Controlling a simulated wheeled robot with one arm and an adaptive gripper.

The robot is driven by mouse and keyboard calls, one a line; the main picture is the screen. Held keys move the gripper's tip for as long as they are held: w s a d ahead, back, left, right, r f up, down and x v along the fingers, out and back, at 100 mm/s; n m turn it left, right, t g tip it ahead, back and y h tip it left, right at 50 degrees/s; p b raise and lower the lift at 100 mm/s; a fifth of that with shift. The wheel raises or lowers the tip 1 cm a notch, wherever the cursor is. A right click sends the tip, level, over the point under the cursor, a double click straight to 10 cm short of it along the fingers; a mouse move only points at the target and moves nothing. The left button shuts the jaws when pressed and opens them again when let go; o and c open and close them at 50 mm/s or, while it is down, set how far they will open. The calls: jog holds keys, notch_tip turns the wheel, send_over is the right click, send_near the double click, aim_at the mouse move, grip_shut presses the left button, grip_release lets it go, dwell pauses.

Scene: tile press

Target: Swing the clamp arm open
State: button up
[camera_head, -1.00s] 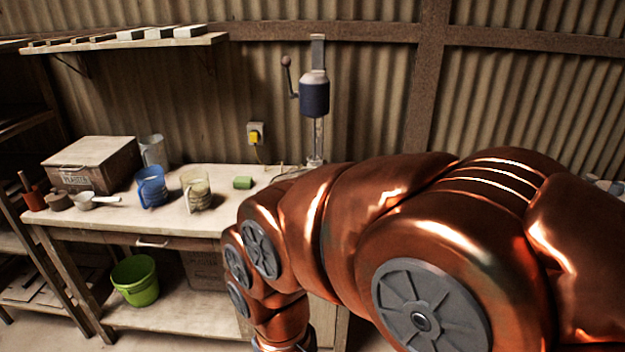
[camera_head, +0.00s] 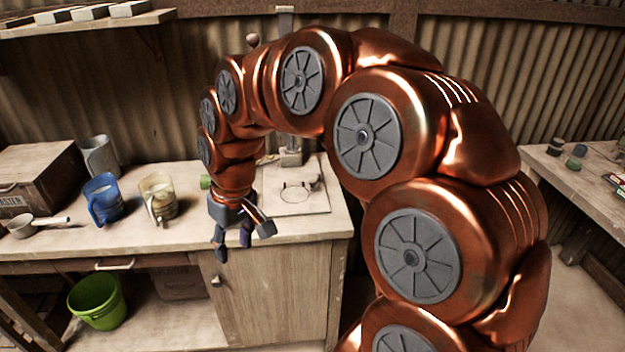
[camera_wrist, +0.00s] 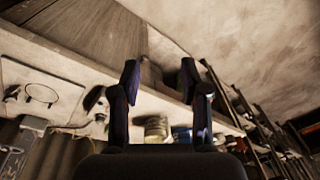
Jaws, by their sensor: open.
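A pale plate (camera_head: 285,208) with a thin dark ring (camera_head: 299,191) lies on the bench at the foot of the press (camera_head: 291,157). A small fitting (camera_head: 318,182) sits at the plate's right edge; it may be the clamp, but I cannot tell its pose. The plate also shows at the left of the wrist view (camera_wrist: 62,76), with the ring (camera_wrist: 42,94) and a small dark fitting (camera_wrist: 12,93). My gripper (camera_head: 236,243) is open and empty, pointing down by the bench's front edge, left of the plate. Its fingers (camera_wrist: 160,80) are apart. My arm hides the press body.
On the bench to the left stand a blue jug (camera_head: 103,200), a clear jug (camera_head: 160,199), a metal jug (camera_head: 100,157) and a wooden box (camera_head: 40,180). A green block (camera_head: 206,182) lies near my wrist. A green bucket (camera_head: 97,301) stands below. Another bench (camera_head: 590,190) is at right.

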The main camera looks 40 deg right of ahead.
jog(key=w+d+m+t, duration=0.1)
jog(key=w+d, duration=0.8)
jog(key=w, duration=0.1)
jog(key=m+t+h+b, duration=0.1)
jog(key=m+t+h, duration=0.1)
jog(key=m+h, duration=0.1)
send_near(312, 181)
jog(key=shift+p+x, duration=1.1)
jog(key=shift+x, duration=3)
jog(key=shift+s, duration=0.1)
jog(key=shift+c, duration=0.3)
grip_shut()
